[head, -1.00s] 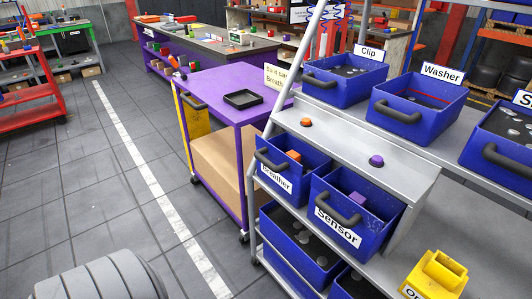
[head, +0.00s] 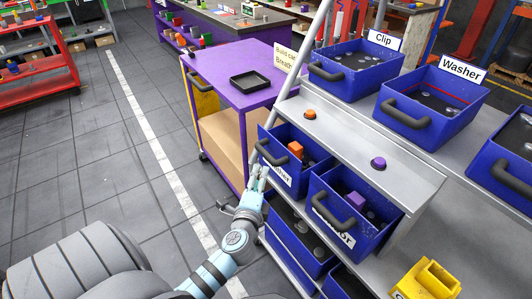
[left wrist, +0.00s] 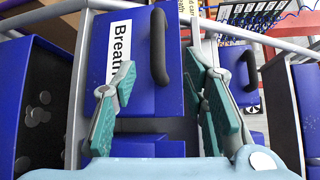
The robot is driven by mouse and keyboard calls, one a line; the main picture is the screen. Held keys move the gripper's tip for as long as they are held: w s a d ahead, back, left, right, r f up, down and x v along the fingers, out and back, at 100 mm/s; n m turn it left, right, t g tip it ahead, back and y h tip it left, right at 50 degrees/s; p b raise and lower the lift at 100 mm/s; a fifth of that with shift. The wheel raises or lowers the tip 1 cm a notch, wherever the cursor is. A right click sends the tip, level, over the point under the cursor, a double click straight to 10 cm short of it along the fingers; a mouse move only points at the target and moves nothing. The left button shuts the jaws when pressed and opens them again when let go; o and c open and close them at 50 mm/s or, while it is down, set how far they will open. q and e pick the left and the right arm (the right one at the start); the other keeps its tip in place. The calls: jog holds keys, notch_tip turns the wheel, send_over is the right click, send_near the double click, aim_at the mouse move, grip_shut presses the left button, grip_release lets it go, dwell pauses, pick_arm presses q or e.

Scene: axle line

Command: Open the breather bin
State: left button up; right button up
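The blue breather bin (head: 318,158) sits in the upper row of the lower rack, left of the sensor bin (head: 372,222). It holds an orange block (head: 296,149) and has a dark handle (head: 272,153) on its front. In the left wrist view the bin's front (left wrist: 130,65) shows its label, partly cut by a finger, and its handle (left wrist: 158,46). My left gripper (head: 258,178) is just in front of the bin and covers part of the label. Its fingers (left wrist: 162,85) are open, with nothing between them. My right gripper is not in view.
An orange button (head: 310,114) and a purple button (head: 378,163) sit on the ledge above the bins. Clip (head: 355,75) and washer (head: 430,105) bins stand higher. A purple cart (head: 225,65) with a black tray (head: 250,80) stands behind. The floor at left is clear.

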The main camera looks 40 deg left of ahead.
aim_at(266, 155)
pick_arm(q)
jog(key=x, duration=0.4)
jog(key=b+x, duration=0.1)
jog(key=x, duration=0.7)
jog(key=shift+w+f+b, duration=0.1)
jog(key=shift+f+b, duration=0.2)
jog(key=shift+b, duration=0.1)
jog(key=shift+w+a, duration=0.25)
jog(key=shift+w, duration=0.15)
jog(key=shift+c, duration=0.6)
grip_shut()
